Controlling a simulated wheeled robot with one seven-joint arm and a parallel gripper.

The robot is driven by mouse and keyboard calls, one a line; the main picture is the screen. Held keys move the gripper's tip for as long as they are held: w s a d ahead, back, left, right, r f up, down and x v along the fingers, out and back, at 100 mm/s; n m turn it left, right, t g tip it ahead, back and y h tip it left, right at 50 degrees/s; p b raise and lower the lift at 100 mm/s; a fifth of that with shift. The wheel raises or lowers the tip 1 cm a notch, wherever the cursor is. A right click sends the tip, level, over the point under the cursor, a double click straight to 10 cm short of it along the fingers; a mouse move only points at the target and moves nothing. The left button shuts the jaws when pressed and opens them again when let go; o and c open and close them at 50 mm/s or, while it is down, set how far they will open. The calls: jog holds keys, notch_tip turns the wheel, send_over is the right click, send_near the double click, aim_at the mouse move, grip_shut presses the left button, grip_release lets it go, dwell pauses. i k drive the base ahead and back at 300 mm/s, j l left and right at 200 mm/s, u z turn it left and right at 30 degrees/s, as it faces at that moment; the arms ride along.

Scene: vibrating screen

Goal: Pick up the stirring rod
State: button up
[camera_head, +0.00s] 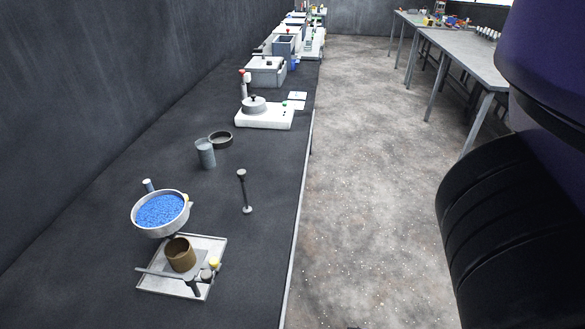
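The stirring rod is most likely the thin dark rod (245,192) on the dark bench. It has a dark knob at its far end and a pale round end nearer me. From this view I cannot tell whether it stands upright or lies flat. Nothing touches it. My gripper is not in view; only a large dark part of my arm fills the right side of the picture.
Left of the rod are a round pan of blue granules (160,211) and a metal tray (217,246) with a brown cup (180,254). A grey beaker (205,154), a dark dish (221,140) and a white-based device (264,116) stand farther back. The bench's right edge is close; floor lies beyond.

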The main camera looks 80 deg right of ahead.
aim_at(241, 174)
jog(key=z, duration=1)
jog(key=u, duration=0.4)
jog(key=j+u, duration=0.15)
jog(key=u, duration=0.25)
jog(key=j+u, duration=0.1)
jog(key=u, duration=0.3)
jog(key=z, duration=1.3)
jog(key=k+l, duration=0.05)
